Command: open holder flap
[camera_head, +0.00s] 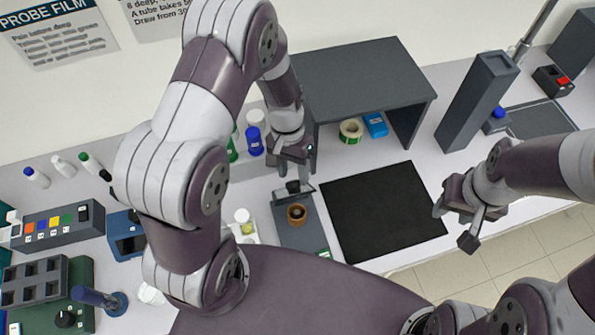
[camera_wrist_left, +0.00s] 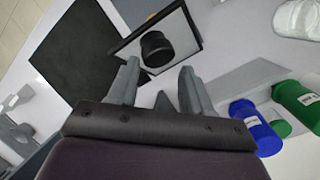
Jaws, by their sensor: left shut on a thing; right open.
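The holder (camera_head: 290,235) is a grey plate on the bench with a brown ring (camera_head: 297,213) on it. Its flap (camera_head: 301,188), a thin dark-edged panel with a black knob, stands tilted up at the holder's back. In the left wrist view the flap (camera_wrist_left: 187,31) shows its pale face and black knob (camera_wrist_left: 157,48) just beyond the fingertips. My left gripper (camera_head: 293,170) is over the back of the holder, its fingers (camera_wrist_left: 163,88) shut on the flap; the exact contact is hard to see. My right gripper (camera_head: 453,222) is open and empty, right of the black mat.
A black mat (camera_head: 383,212) lies right of the holder. A grey shelf (camera_head: 355,75) stands behind, with a tape roll (camera_head: 351,131) and blue box (camera_head: 376,125) under it. Blue (camera_head: 254,141) and green bottles stand close left of my left gripper. A grey tower (camera_head: 478,102) stands at right.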

